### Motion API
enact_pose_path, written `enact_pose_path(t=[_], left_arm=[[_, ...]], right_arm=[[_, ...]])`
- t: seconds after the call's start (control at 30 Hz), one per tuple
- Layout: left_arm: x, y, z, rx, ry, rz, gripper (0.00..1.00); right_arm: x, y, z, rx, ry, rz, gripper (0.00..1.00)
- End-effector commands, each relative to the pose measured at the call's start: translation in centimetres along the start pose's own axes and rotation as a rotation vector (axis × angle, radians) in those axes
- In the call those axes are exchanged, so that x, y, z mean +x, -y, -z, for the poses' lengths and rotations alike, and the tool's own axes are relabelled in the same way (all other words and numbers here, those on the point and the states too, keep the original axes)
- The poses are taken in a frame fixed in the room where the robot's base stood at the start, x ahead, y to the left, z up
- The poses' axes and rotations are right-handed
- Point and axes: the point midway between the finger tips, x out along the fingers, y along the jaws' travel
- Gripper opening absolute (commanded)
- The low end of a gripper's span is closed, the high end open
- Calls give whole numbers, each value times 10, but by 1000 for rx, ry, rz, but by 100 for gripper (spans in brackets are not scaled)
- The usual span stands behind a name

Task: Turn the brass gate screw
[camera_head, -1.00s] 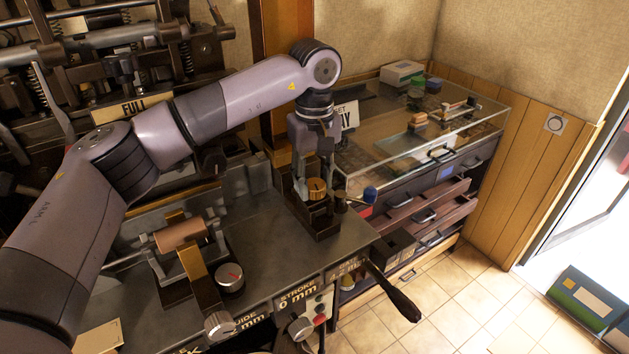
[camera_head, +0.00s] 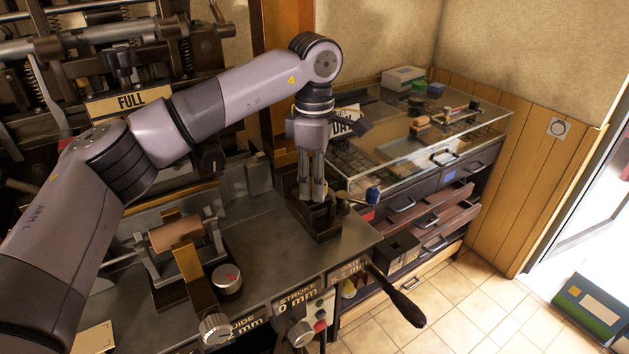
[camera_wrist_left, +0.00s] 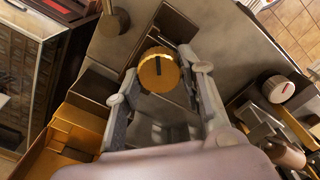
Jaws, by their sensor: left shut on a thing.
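The brass gate screw (camera_wrist_left: 159,72) is a round, ribbed gold knob with a dark mark across its face, clear in the left wrist view. In the head view it is largely hidden behind my fingers. My left gripper (camera_head: 313,196) points down over the dark block at the bench's right end. The wrist view shows its two fingers (camera_wrist_left: 161,80) on opposite sides of the knob, shut on it. A plate (camera_head: 350,272) on the bench front below has a millimetre reading, too small to read surely. My right gripper is out of view.
A copper roller (camera_head: 175,234) and a red-marked dial (camera_head: 227,279) lie left on the bench. A glass display case (camera_head: 465,125) stands behind to the right. A black handle (camera_head: 402,300) juts out front.

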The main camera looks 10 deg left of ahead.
Motion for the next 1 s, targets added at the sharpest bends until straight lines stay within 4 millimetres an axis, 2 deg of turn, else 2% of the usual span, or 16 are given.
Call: enact_pose_path(t=[1.0], left_arm=[[-1, 1, -1, -968, 2, -4, 8]], right_arm=[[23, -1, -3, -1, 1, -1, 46]])
